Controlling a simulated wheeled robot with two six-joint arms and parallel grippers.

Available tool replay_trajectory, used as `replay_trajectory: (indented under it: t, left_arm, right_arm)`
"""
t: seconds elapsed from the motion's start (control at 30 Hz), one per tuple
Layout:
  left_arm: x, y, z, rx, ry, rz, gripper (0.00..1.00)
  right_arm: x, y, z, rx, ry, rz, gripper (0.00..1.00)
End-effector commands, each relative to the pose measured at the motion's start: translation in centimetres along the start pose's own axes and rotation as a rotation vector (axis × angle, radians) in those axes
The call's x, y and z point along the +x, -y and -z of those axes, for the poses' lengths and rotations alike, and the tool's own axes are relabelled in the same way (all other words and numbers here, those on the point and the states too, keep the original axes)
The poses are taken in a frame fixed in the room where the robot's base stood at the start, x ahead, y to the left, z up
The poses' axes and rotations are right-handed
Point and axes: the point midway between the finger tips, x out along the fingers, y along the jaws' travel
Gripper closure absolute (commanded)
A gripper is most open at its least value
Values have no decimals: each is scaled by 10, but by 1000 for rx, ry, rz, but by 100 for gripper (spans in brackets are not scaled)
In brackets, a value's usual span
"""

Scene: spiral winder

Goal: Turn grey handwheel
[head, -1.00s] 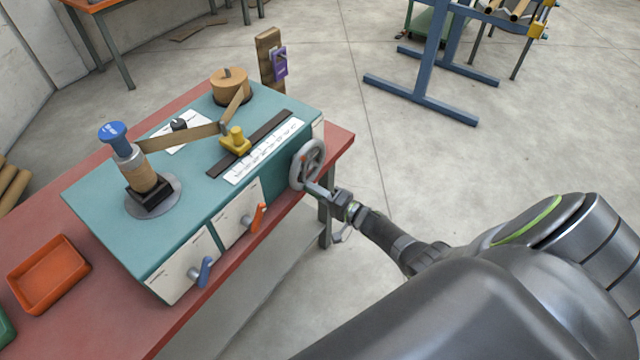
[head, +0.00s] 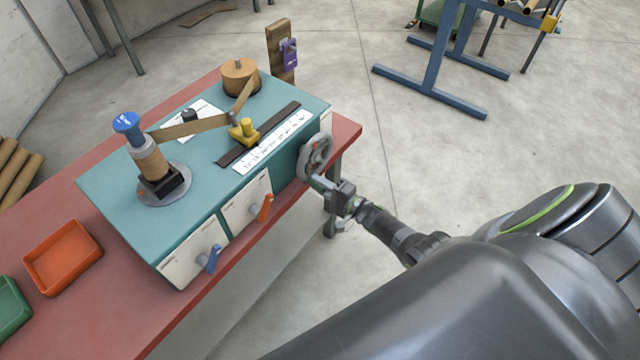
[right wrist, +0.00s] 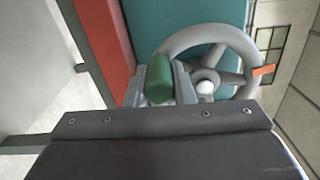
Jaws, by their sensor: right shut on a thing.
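The grey handwheel (head: 316,156) is on the right end of the teal winder (head: 122,186). In the right wrist view, the handwheel (right wrist: 243,46) shows its spokes, a pale hub and an orange mark on the rim. A green handle (right wrist: 160,78) stands at the wheel's rim. My right gripper (head: 322,184) is at the lower part of the wheel. In the right wrist view my right gripper (right wrist: 160,88) has its fingers on either side of the green handle, shut on it. My left gripper is not in view.
The winder stands on a red bench (head: 100,318). Its front has an orange lever (head: 266,207) and a blue lever (head: 211,259). An orange tray (head: 63,258) lies at the left. A blue floor stand (head: 437,75) is behind; the floor between is clear.

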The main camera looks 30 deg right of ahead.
Motion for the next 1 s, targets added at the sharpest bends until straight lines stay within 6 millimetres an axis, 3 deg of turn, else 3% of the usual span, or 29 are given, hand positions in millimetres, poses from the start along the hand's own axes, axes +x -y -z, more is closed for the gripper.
replay_trajectory:
  t: [0.03, 0.07, 0.2, 0.47, 0.63, 0.77, 1.0]
  left_arm:
    - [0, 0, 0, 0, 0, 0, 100]
    - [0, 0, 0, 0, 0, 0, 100]
    - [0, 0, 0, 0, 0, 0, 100]
    - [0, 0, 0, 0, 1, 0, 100]
    - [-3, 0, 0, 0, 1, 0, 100]
    - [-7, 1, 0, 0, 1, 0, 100]
    - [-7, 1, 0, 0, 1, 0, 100]
  right_arm:
    - [0, -1, 0, 1, -1, -1, 100]
    - [0, -1, 0, 1, -1, -1, 74]
    - [0, 0, 0, 0, -1, -1, 56]
    - [0, 0, 0, -1, 0, -1, 56]
    - [-12, -1, 0, -1, -2, -3, 56]
    - [-35, 0, 0, -1, -2, -4, 56]
    - [-91, -1, 0, -2, -1, -4, 56]
